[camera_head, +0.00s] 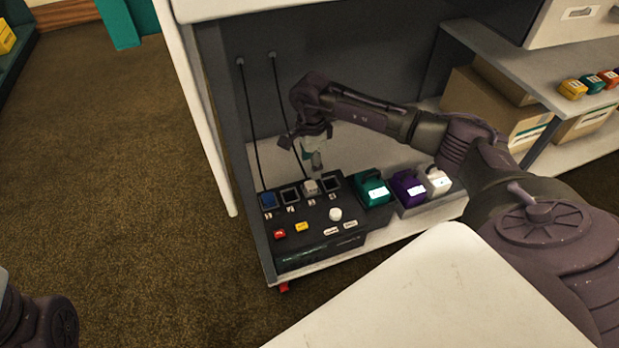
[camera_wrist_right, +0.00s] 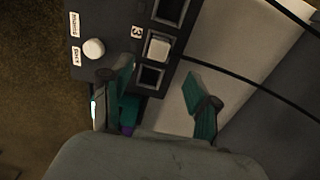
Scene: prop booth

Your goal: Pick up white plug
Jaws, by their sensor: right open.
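The white plug (camera_head: 311,187) sits in the third socket of a black panel box (camera_head: 320,245) on the low shelf. It also shows in the right wrist view (camera_wrist_right: 158,47), beside the label "3". My right gripper (camera_head: 315,160) is just above the plug, pointing down. In the right wrist view its two teal-padded fingers (camera_wrist_right: 157,76) are spread apart with nothing between the tips, and the plug appears just beyond them. Only a dark part of my left arm shows at the lower left of the head view; its gripper is out of sight.
A white knob (camera_head: 335,214) is on the panel. Black cables (camera_head: 250,120) hang behind.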

